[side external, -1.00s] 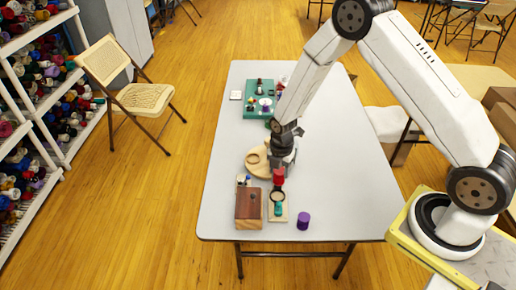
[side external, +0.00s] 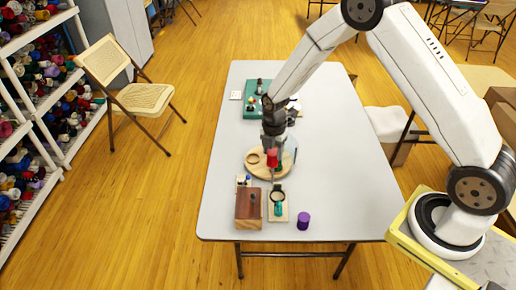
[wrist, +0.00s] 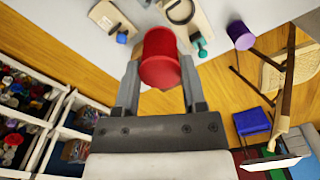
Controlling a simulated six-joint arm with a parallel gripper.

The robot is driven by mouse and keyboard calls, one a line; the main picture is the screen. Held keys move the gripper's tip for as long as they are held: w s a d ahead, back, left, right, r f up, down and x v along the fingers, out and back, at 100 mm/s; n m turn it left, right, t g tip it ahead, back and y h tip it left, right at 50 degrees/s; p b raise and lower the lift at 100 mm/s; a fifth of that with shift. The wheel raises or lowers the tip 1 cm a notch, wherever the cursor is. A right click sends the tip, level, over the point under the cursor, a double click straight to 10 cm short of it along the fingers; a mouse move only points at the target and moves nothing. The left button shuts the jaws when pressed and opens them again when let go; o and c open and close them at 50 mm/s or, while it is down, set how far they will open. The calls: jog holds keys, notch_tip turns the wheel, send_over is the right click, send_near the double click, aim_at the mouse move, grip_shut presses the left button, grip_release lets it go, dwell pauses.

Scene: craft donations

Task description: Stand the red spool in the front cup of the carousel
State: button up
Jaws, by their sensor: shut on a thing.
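The red spool (side external: 272,158) is held in my gripper (side external: 272,150), which points down over the wooden carousel (side external: 256,170) in the side view. The carousel is a pale round disc with a ring-shaped cup (side external: 252,158) showing on its left. My gripper and the spool hide part of the disc, so I cannot tell which cup lies below or how high the spool is. In the wrist view the red spool (wrist: 160,60) sits between the two fingers of my gripper (wrist: 160,78).
A brown wooden box (side external: 248,212) and a small board with a black ring and teal piece (side external: 278,209) stand at the table's near end. A purple spool (side external: 303,221) is to their right. A green tray (side external: 250,108) lies at the far end. The table's right side is clear.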

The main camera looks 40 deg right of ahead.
jog(key=w+d, duration=0.2)
jog(key=w, duration=0.5)
jog(key=w+d, duration=0.3)
jog(key=w, duration=0.4)
jog(key=shift+s+a+f, duration=0.1)
jog(key=shift+a+f, duration=0.05)
jog(key=shift+f, duration=1.05)
jog(key=shift+s+a+f, duration=0.1)
jog(key=shift+a+f, duration=0.05)
jog(key=shift+f, duration=1.05)
jog(key=shift+f, duration=0.1)
jog(key=shift+f, duration=1.9)
jog(key=shift+f, duration=1.1)
jog(key=o, duration=1.1)
jog(key=shift+c, duration=0.2)
